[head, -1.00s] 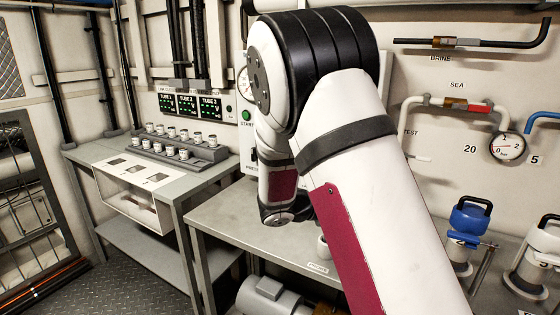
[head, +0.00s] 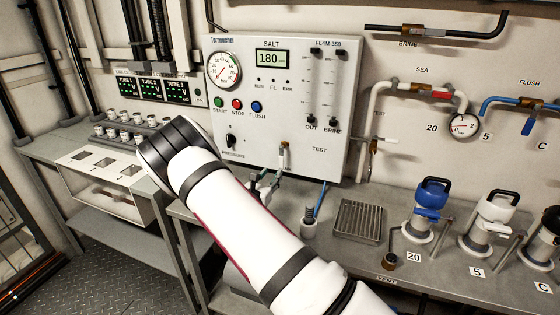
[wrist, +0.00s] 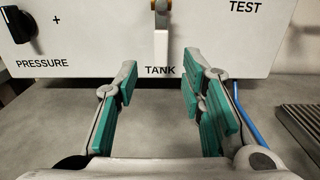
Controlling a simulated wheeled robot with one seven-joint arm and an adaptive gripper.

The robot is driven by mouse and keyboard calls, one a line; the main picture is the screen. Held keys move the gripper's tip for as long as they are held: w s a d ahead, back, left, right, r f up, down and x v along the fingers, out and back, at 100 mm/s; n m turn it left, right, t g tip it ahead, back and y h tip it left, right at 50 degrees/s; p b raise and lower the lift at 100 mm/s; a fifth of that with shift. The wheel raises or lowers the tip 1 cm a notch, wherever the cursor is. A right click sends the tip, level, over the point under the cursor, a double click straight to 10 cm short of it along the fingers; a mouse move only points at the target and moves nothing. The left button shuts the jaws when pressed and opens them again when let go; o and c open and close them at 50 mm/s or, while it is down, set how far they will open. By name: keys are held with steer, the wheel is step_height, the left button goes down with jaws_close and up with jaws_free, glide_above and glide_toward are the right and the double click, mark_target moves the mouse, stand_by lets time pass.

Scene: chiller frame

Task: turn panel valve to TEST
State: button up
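The panel valve (head: 284,157) is a small brass fitting low on the front of the white panel (head: 330,100). In the wrist view, its brass body (wrist: 160,6) is cut by the top edge, and its pale lever (wrist: 161,45) hangs straight down to the TANK label (wrist: 160,71). The TEST label (wrist: 245,6) is to its right; it also reads in the head view (head: 320,150). My gripper (wrist: 162,85) is open, its teal-padded fingers apart and empty, just below and in front of the lever. In the head view my gripper (head: 264,186) is partly hidden by my arm.
A black pressure knob (wrist: 22,27) is left of the valve. A blue tube (head: 321,196) and a metal grate (head: 358,221) lie to the right on the bench. A blue-topped vessel (head: 427,205) stands farther right. START, STOP and FLUSH buttons (head: 238,104) sit above the knob.

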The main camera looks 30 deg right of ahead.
mark_target(281, 162)
steer(key=x, duration=1)
steer(key=shift+w+d, duration=0.1)
steer(key=shift+d, duration=0.05)
jaws_close()
